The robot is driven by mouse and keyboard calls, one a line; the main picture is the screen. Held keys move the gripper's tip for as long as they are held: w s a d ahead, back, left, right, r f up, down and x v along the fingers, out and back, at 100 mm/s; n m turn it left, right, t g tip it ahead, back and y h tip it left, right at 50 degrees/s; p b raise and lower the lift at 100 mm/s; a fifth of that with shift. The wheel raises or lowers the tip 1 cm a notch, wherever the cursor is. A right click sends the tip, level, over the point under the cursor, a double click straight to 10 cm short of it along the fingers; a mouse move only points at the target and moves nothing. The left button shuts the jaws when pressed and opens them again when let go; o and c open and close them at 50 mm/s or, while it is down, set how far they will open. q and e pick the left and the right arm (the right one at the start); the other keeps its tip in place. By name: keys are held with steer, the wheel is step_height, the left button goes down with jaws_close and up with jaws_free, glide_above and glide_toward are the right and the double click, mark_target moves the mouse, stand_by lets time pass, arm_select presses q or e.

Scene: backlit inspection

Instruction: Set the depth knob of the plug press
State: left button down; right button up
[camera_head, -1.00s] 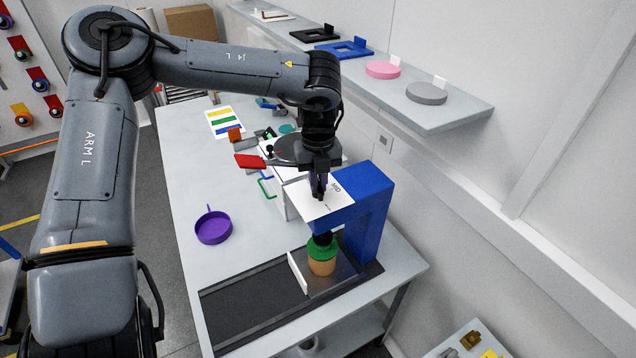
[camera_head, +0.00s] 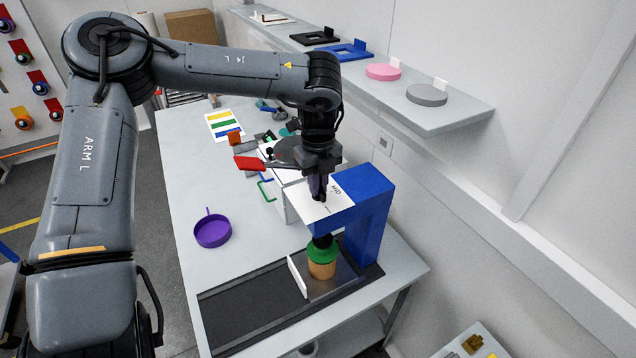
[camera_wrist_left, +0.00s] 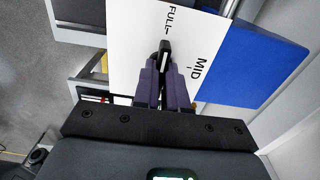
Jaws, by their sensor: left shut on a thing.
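The plug press (camera_head: 368,220) is a blue frame at the right of the table in the head view. A white dial plate (camera_head: 338,203) lies on its top; the wrist view shows the plate (camera_wrist_left: 120,40) with the labels FULL and MID. My left gripper (camera_head: 318,194) points down over this plate. In the left wrist view its purple fingers (camera_wrist_left: 165,72) are shut on the black depth knob (camera_wrist_left: 165,47), which carries a white mark. The fingers hide part of the knob. Below the press head, a green-topped orange plug (camera_head: 322,267) stands upright. My right gripper is not in view.
A dark track (camera_head: 245,313) runs along the table front under the press. A purple pan (camera_head: 212,232) stands at left on clear table. A white drawer unit with a green handle (camera_head: 266,190) is behind the press. A wall shelf (camera_head: 455,115) holds coloured discs and frames.

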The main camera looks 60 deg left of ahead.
arm_select(q)
steer(key=c, duration=1.2)
jaws_free()
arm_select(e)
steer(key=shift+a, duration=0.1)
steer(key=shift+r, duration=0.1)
arm_select(q)
step_height(320, 180, up, 11)
steer(key=shift+f, duration=0.1)
steer(key=shift+s, duration=0.1)
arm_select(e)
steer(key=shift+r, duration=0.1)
